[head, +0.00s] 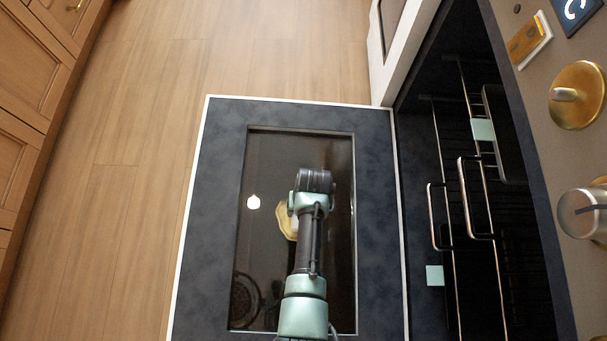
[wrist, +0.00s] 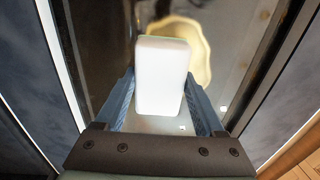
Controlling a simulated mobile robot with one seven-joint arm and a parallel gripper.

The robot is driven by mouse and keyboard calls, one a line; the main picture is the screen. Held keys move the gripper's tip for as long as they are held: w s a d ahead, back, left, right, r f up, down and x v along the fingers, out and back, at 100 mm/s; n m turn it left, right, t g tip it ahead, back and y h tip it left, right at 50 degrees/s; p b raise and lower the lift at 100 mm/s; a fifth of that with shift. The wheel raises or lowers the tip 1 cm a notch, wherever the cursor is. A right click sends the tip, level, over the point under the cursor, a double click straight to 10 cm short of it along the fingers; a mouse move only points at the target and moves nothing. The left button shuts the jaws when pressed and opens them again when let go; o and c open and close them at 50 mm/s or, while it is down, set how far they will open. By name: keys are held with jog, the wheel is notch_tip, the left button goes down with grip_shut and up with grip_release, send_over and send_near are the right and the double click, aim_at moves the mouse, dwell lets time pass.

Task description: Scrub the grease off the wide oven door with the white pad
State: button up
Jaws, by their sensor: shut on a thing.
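The wide oven door (head: 218,230) lies folded down, dark blue-grey with a pale rim and a dark glass pane (head: 262,160) in its middle. A yellow grease patch (head: 284,221) with a wavy edge lies on the glass, partly hidden by my arm. It also shows in the wrist view (wrist: 200,45), just beyond and right of the white pad (wrist: 161,75). My gripper (wrist: 160,88) is shut on the pad, one blue finger on each side. The pad overlaps part of the patch in view; I cannot tell whether it touches the glass. In the head view my arm hides the gripper.
The oven opening (head: 470,210) with racks and metal handles is right of the door. A counter (head: 540,130) beyond holds a brass lid (head: 577,95) and a metal pot (head: 582,212). Wooden floor (head: 140,150) is clear left of the door, up to wooden cabinets (head: 30,90).

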aim_at(290, 219)
jog(key=shift+w+f+b, duration=0.15)
jog(key=shift+w+b, duration=0.7)
jog(key=shift+w, duration=0.75)
jog(key=shift+a+r+p, duration=0.25)
jog(key=shift+a+p, duration=0.15)
jog(key=shift+a, duration=0.4)
jog(key=shift+s+r+p, duration=0.1)
jog(key=shift+s+p, duration=0.85)
jog(key=shift+s+f+p, duration=0.2)
jog(key=shift+s+p, duration=0.7)
jog(key=shift+s, duration=0.5)
jog(key=shift+s+f+p, duration=0.15)
jog(key=shift+s+p, duration=0.7)
jog(key=shift+s, duration=0.55)
jog(key=shift+s+r+p, duration=0.1)
jog(key=shift+s+p, duration=1)
jog(key=shift+s, duration=0.45)
jog(key=shift+w+a, duration=0.1)
jog(key=shift+a, duration=0.7)
jog(key=shift+w+b, duration=0.75)
jog(key=shift+w, duration=1.1)
jog(key=shift+w+b, duration=0.75)
jog(key=shift+w, duration=0.45)
jog(key=shift+w+b, duration=1.2)
jog(key=shift+w, duration=1)
jog(key=shift+r, duration=0.1)
